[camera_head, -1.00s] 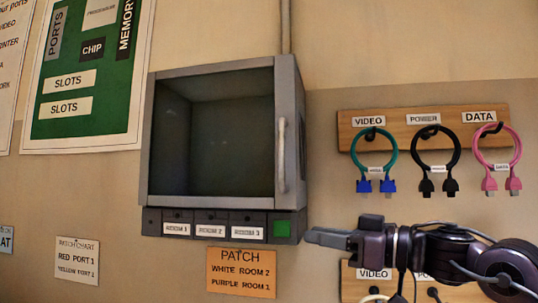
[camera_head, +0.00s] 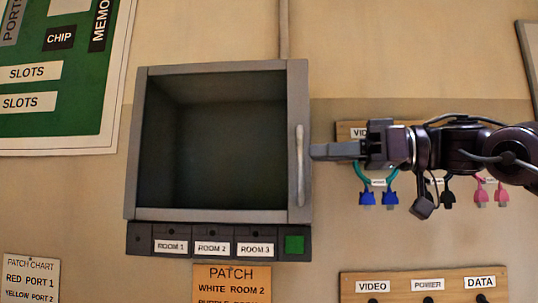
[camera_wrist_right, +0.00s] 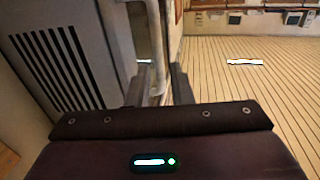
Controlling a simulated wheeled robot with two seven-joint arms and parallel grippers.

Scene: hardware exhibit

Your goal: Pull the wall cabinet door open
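The wall cabinet (camera_head: 133,150) is a grey box with a dark front in the head view. Its door frame (camera_head: 298,90) looks flush with the box. A pale vertical handle (camera_head: 300,166) runs down the door's right edge. My right gripper (camera_head: 316,152) is level with the handle, coming from the right, its tips close beside it. In the right wrist view the gripper (camera_wrist_right: 159,88) has its two fingers apart, and the pale handle (camera_wrist_right: 160,45) shows between them. I cannot tell whether they touch it. My left gripper is out of view.
A black strip with room labels and a green square (camera_head: 294,244) sits below the cabinet. Cable hooks with teal (camera_head: 378,197) and pink (camera_head: 490,192) cables hang behind my right arm. A patch sign (camera_head: 232,284) is below. The cabinet's vented side (camera_wrist_right: 55,60) shows in the wrist view.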

